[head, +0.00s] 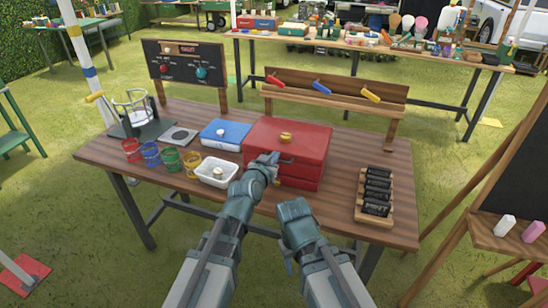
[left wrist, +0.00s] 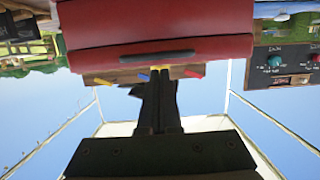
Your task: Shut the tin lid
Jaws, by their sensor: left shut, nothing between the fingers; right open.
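The red tin (head: 300,150) sits on the wooden table, with a yellow emblem on its lid (head: 305,136). The lid lies over the tin's body with a dark seam below; I cannot tell if it is fully flush. My left gripper (head: 272,159) is shut and empty at the tin's front left. In the left wrist view, which is upside down, my shut fingers (left wrist: 158,92) point at the red tin (left wrist: 150,22) and its dark handle (left wrist: 157,56); contact is unclear. My right gripper (head: 288,262) is open, low in front of the table, its fingertips unclear.
Left of the tin are a white tray (head: 215,178), a blue box (head: 223,135) and several coloured little buckets (head: 170,158). A wooden rack of dark blocks (head: 360,210) lies on the right. A rail with coloured clips (head: 325,105) stands behind.

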